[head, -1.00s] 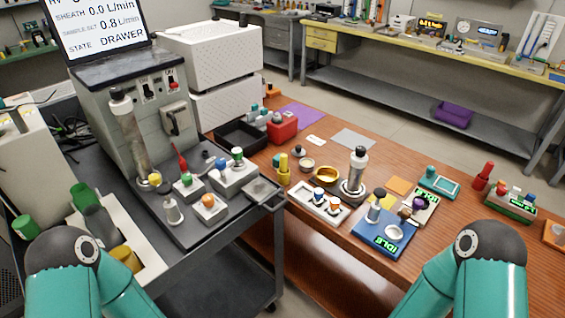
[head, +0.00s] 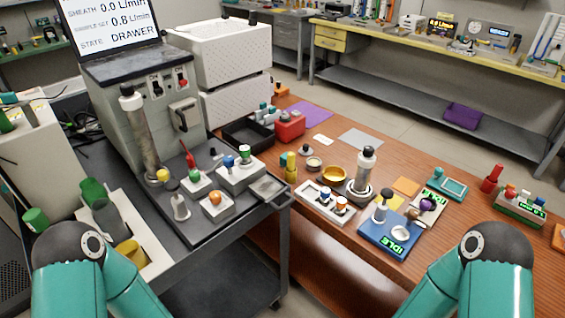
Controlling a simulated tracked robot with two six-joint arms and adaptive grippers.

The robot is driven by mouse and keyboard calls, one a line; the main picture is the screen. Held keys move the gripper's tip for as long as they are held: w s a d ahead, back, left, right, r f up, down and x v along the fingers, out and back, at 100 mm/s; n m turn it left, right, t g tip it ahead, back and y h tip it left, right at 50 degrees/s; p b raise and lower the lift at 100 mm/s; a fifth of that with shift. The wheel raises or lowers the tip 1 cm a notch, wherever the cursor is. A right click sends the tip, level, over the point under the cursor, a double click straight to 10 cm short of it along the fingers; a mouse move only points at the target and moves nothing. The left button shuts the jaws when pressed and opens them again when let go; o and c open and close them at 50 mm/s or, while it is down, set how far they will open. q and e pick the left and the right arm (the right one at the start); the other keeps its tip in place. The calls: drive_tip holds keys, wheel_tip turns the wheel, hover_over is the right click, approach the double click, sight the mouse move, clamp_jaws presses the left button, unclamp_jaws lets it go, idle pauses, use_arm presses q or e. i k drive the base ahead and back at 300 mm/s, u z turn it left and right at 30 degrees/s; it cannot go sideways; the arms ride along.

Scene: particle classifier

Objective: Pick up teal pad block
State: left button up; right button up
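A flat teal-framed pad (head: 456,189) with a pale middle lies on the wooden table at the right in the head view. A small teal block (head: 437,172) stands at its far left corner. I cannot tell whether the block is fixed to the pad. Only the teal links and dark joints of my two arms show, at the bottom left and bottom right. Both grippers are out of view, and nothing of mine is near the pad.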

sight(282, 158)
drive_tip(key=z, duration=1.15)
drive_tip(key=i, duration=0.15)
drive_tip(key=u, duration=3.05)
drive_tip(key=k, duration=1.2)
drive_tip(key=z, duration=0.5)
drive_tip(key=i, duration=0.6)
drive_tip(key=z, duration=0.05)
